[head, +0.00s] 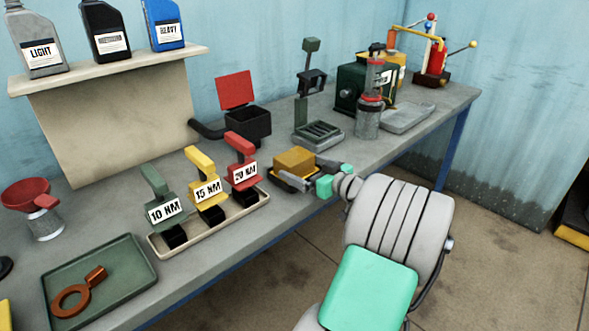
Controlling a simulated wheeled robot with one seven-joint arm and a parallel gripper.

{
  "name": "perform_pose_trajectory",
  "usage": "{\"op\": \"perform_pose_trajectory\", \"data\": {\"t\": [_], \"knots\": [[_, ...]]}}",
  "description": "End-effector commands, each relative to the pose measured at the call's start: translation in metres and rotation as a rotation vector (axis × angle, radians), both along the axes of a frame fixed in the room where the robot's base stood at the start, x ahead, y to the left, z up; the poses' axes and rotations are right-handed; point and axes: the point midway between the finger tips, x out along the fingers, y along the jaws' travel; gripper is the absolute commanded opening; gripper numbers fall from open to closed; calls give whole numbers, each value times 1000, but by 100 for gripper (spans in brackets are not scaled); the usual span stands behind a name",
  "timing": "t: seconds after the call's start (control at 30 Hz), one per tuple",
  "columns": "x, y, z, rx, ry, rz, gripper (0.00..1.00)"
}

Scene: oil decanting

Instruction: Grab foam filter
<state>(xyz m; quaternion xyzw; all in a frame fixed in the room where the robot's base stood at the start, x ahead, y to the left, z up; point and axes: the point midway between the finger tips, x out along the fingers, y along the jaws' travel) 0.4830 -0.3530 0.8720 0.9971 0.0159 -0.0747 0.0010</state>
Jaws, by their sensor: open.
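A yellow-orange block (294,159), which looks like the foam filter, sits on a small dark tray (272,174) near the front edge of the workbench, in the middle of the head view. My gripper (305,173) is open at the block's right, near side. One grey finger lies low along the block's near side, and the other reaches toward its right side. I cannot tell whether either finger touches the block. The block's lower right part is partly hidden by the gripper.
Red, yellow and green torque tools (207,188) stand in a beige tray (259,203) to the left. A black box with a raised red lid (237,90) and a slotted grey tray (318,136) stand behind. A clear red-banded jar (368,118) stands to the right.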

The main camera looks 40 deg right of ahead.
Motion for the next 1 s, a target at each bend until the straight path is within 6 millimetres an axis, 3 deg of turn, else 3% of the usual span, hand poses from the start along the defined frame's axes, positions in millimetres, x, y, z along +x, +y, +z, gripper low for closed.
{"op": "perform_pose_trajectory", "data": {"t": [0.2, 0.43, 1.0], "knots": [[37, 1, -6, -2, 0, 2, 100], [39, -1, -7, 0, 1, -2, 100], [38, -2, -7, -1, 0, -4, 54]]}}
